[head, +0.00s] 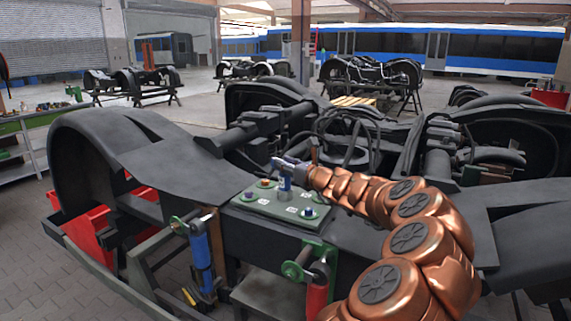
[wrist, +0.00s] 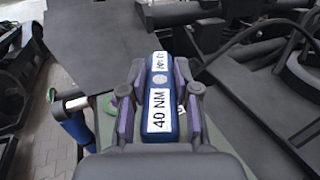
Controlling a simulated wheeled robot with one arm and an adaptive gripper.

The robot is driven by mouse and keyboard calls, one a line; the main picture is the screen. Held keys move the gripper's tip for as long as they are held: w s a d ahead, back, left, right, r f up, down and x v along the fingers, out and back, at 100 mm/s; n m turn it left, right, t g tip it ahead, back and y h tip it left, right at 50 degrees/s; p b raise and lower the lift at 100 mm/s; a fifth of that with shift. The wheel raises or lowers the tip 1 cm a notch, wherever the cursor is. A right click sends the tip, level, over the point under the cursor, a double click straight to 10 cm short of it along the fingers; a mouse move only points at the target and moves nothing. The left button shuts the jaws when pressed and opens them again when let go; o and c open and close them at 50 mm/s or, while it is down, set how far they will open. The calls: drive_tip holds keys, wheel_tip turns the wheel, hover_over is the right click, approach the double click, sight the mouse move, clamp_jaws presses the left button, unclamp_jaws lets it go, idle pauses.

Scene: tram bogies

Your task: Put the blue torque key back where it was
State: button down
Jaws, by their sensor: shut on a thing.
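My gripper (head: 291,166) is at the end of my copper arm, above the green plate (head: 259,213) on the bogie frame. It is shut on a blue key (head: 285,184) with a white band, held upright over the plate's back part. Whether its lower end touches the plate, I cannot tell. In the wrist view my gripper (wrist: 160,98) has a finger on each side of this blue key (wrist: 160,140), whose white label reads "40 NM". A second blue-handled tool (head: 202,262) hangs in a green holder (head: 187,222) on the frame's front side.
Red and blue bolt heads (head: 309,212) stand on the plate. A red-handled tool (head: 317,297) hangs in another green holder (head: 298,268) close to my arm. A red bin (head: 91,232) is at the left. Dark frame parts and a looped cable (head: 350,135) lie behind.

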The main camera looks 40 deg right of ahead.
drive_tip(key=c, duration=0.8)
unclamp_jaws()
drive_tip(key=shift+c, duration=0.2)
drive_tip(key=shift+f, duration=0.1)
drive_tip(key=shift+r, duration=0.2)
drive_tip(key=s+b, duration=0.1)
drive_tip(key=s, duration=0.3)
drive_tip(key=s+b, duration=0.1)
drive_tip(key=s, duration=0.3)
drive_tip(key=s+a+b, duration=0.1)
drive_tip(key=s, duration=0.3)
drive_tip(key=shift+a, duration=0.1)
